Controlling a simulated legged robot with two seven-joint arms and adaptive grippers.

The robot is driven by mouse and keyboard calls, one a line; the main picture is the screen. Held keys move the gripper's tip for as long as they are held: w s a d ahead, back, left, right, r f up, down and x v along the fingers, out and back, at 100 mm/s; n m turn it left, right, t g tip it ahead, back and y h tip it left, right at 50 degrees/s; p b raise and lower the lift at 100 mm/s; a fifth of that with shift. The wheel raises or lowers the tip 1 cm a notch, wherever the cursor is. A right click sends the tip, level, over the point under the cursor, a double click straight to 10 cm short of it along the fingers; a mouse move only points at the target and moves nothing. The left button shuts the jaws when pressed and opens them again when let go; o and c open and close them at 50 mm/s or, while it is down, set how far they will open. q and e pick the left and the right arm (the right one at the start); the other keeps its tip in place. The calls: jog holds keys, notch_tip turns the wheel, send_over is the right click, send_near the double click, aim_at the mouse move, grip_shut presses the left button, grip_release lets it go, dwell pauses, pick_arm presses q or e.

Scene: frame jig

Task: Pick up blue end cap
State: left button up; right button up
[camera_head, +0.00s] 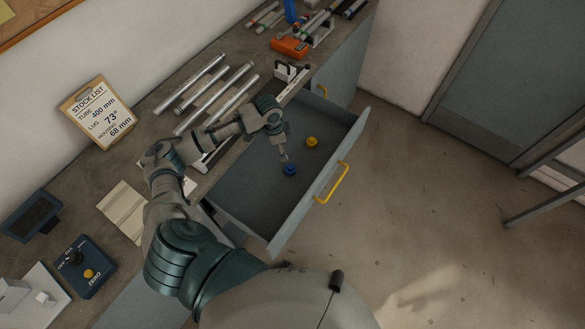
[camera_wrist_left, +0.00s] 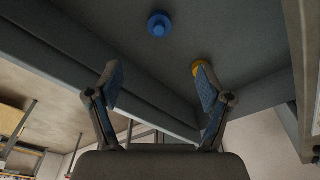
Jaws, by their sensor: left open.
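A blue end cap (camera_head: 290,170) lies on the floor of an open drawer (camera_head: 240,195). A yellow end cap (camera_head: 312,142) lies in the same drawer, to its upper right. My left gripper (camera_head: 285,157) reaches over the drawer, close to the blue cap in the head view. In the left wrist view the gripper (camera_wrist_left: 159,85) is open with nothing between its fingers. There the blue cap (camera_wrist_left: 159,24) shows beyond the fingertips, and the yellow cap (camera_wrist_left: 198,67) is partly hidden behind the right finger. My right gripper is not in view.
The drawer front has a yellow handle (camera_head: 332,183). On the bench lie several metal tubes (camera_head: 205,90), a stock list clipboard (camera_head: 98,112), a blue control box (camera_head: 84,266) and an orange tool (camera_head: 290,47).

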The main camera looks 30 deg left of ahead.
pick_arm(q)
send_over(290, 167)
jog(key=f, duration=0.6)
jog(key=a+f, duration=0.1)
jog(key=f, duration=0.3)
jog(key=shift+s+f, duration=0.1)
jog(key=shift+s, duration=0.3)
jog(key=shift+w+d+f, duration=0.15)
jog(key=shift+w+f, duration=0.05)
jog(key=shift+f, duration=0.8)
jog(key=shift+w+d+f, duration=0.15)
jog(key=shift+f, duration=0.85)
jog(key=shift+w+d+f, duration=0.15)
jog(key=shift+w+f, duration=0.05)
jog(key=shift+f, duration=0.8)
jog(key=c, duration=0.8)
